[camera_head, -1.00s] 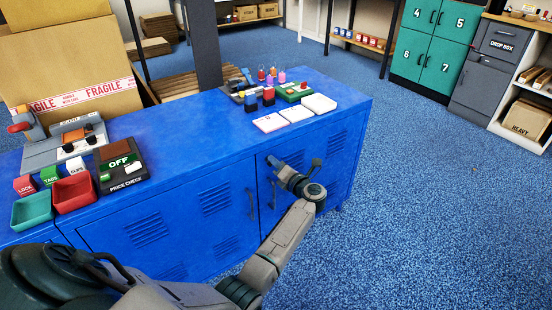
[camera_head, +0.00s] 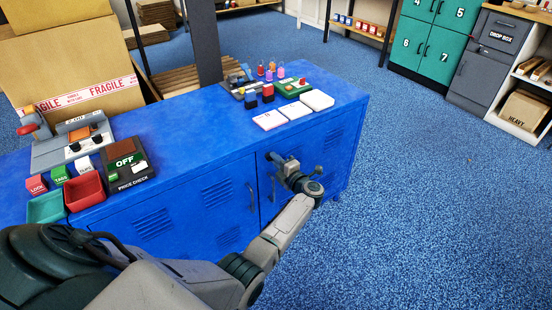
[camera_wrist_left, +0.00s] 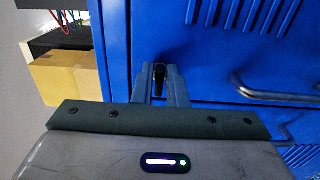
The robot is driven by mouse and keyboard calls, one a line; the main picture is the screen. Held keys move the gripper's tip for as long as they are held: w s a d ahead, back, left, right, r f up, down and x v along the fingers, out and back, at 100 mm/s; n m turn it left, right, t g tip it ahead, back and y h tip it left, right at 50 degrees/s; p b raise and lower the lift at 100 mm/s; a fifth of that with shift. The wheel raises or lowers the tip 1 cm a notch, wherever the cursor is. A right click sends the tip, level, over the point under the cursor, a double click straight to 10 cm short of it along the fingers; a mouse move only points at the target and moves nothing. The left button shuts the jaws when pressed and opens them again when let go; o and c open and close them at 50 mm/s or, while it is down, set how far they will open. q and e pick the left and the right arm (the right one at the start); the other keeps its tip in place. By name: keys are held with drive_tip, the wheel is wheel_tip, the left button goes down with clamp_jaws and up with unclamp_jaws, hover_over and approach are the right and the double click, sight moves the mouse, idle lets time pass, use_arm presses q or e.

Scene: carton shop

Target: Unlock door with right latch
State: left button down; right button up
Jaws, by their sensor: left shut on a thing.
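The blue cabinet (camera_head: 200,125) has two front doors. The right door (camera_head: 322,150) is closed, with a grey bar handle (camera_head: 272,190) at its left side. My left gripper (camera_head: 272,159) reaches the upper part of this door. In the left wrist view, the left gripper (camera_wrist_left: 160,88) is shut on a small dark latch (camera_wrist_left: 159,98) against the blue door. The handle also shows in this view (camera_wrist_left: 275,97), apart from the fingers. In the head view the latch is hidden by my gripper. My right gripper is not in view.
On the cabinet top are a price check box (camera_head: 125,160), a red tray (camera_head: 83,191), a teal tray (camera_head: 46,207) and white pads (camera_head: 317,100). A large carton (camera_head: 70,65) stands behind. The blue carpet (camera_head: 440,210) at right is clear.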

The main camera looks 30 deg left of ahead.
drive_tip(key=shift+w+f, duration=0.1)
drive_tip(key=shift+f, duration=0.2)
use_arm(q)
drive_tip(key=c, duration=1.5)
unclamp_jaws()
drive_tip(key=shift+c, duration=0.2)
drive_tip(key=v, duration=1)
drive_tip(key=shift+s+d, duration=0.15)
drive_tip(key=shift+d, duration=0.2)
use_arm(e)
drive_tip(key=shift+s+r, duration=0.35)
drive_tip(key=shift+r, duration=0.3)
